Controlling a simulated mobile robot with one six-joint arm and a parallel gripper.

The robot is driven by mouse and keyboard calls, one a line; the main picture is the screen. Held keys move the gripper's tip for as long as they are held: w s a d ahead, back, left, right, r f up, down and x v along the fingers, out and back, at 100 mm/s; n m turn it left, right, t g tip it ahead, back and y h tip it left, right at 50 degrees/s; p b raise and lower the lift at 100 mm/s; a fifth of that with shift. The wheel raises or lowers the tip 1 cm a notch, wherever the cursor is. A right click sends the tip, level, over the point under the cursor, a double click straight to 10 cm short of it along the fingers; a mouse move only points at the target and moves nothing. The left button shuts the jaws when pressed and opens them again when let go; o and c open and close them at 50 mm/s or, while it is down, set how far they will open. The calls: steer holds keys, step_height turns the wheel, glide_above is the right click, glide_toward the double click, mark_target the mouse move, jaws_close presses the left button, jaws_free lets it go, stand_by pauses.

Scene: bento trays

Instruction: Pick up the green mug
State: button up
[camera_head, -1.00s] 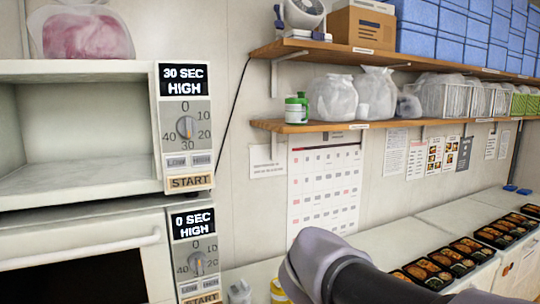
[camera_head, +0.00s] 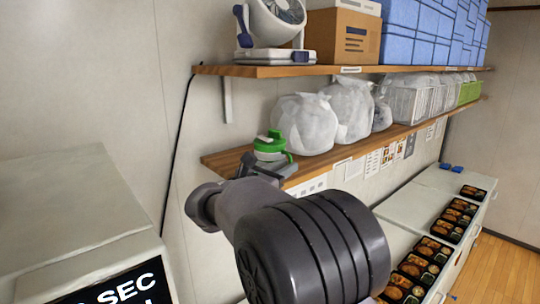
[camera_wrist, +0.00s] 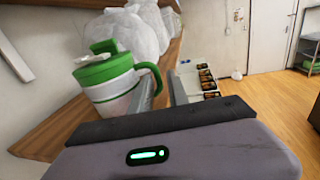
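The green mug (camera_head: 268,147), with a green lid, stands at the left end of the lower wooden shelf in the head view. Its lower part is hidden behind my gripper (camera_head: 266,168). In the wrist view the mug (camera_wrist: 110,85) shows a whitish body and a green handle on its right side. My gripper (camera_wrist: 162,95) is open there, with a gap between its two grey fingers. The left finger is close to the mug's body, and the handle's outer part shows between the fingers. I cannot tell whether a finger touches it.
Several white bags (camera_head: 305,122) stand right of the mug on the lower shelf (camera_head: 222,160). The upper shelf (camera_head: 270,71) holds a fan (camera_head: 275,22) and a cardboard box (camera_head: 343,37). A microwave (camera_head: 70,215) is at lower left. Bento trays (camera_head: 415,268) line the counter below right.

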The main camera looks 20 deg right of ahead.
steer(key=p+x, duration=0.2)
steer(key=x, duration=0.2)
steer(key=shift+w+d+r, duration=0.15)
steer(key=shift+w, duration=0.25)
steer(key=shift+w+d, duration=0.1)
steer(key=shift+d, duration=0.35)
steer(key=shift+w+a, duration=0.1)
steer(key=shift+a, duration=0.15)
steer(key=c, duration=0.3)
jaws_close()
steer(key=shift+d, duration=0.1)
